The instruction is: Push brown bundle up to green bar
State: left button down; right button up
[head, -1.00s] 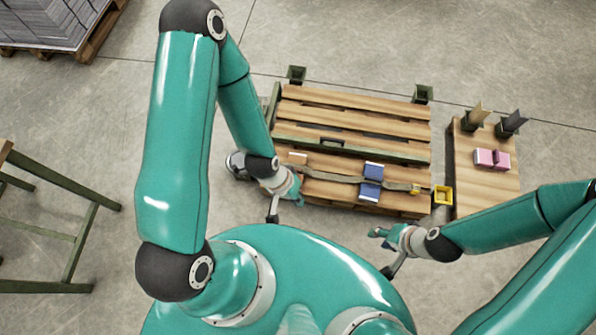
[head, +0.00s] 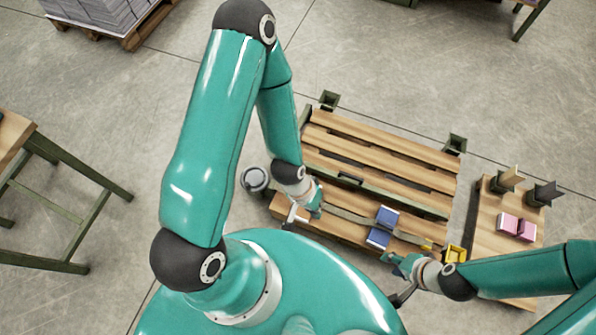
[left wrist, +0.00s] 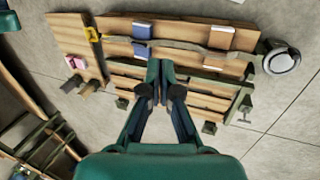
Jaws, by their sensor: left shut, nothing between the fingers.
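The brown bundle (left wrist: 221,40) lies on the front planks of the wooden pallet, in the upper right of the left wrist view, with pale edges and a strap across it. In the head view my left gripper mostly hides it. The green bar (head: 400,198) runs across the pallet beyond the strap. My left gripper (head: 315,207) is over the pallet's left front part; in its wrist view its fingers (left wrist: 160,65) are together and empty, apart from the bundle in the picture. My right gripper (head: 393,261) is at the pallet's front right; its finger opening is unclear.
A blue bundle (head: 387,216) lies to the right on the same strap. Green posts (head: 329,100) rise at the back. A round grey object (head: 255,179) is left.

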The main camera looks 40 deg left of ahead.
pick_arm(q)
jog(key=shift+f, duration=0.1)
jog(key=a+f+y+b, duration=0.1)
jog(key=a+f+b, duration=0.2)
jog(key=f+b, duration=1.2)
jog(key=a+f+y+b, duration=0.2)
jog(key=a+f+b, duration=0.1)
jog(key=f+b, duration=1.15)
jog(key=a+f+y+b, duration=0.1)
jog(key=a+f+b, duration=0.1)
jog(key=f+b, duration=1.3)
jog(key=shift+n+g, duration=0.3)
jog(key=shift+n, duration=0.1)
jog(key=w+f+p, duration=0.1)
jog(key=w+f, duration=0.1)
jog(key=w+a+f+p, duration=0.1)
jog(key=w+p, duration=0.1)
jog(key=shift+w+a+f, duration=0.15)
jog(key=shift+f, duration=0.25)
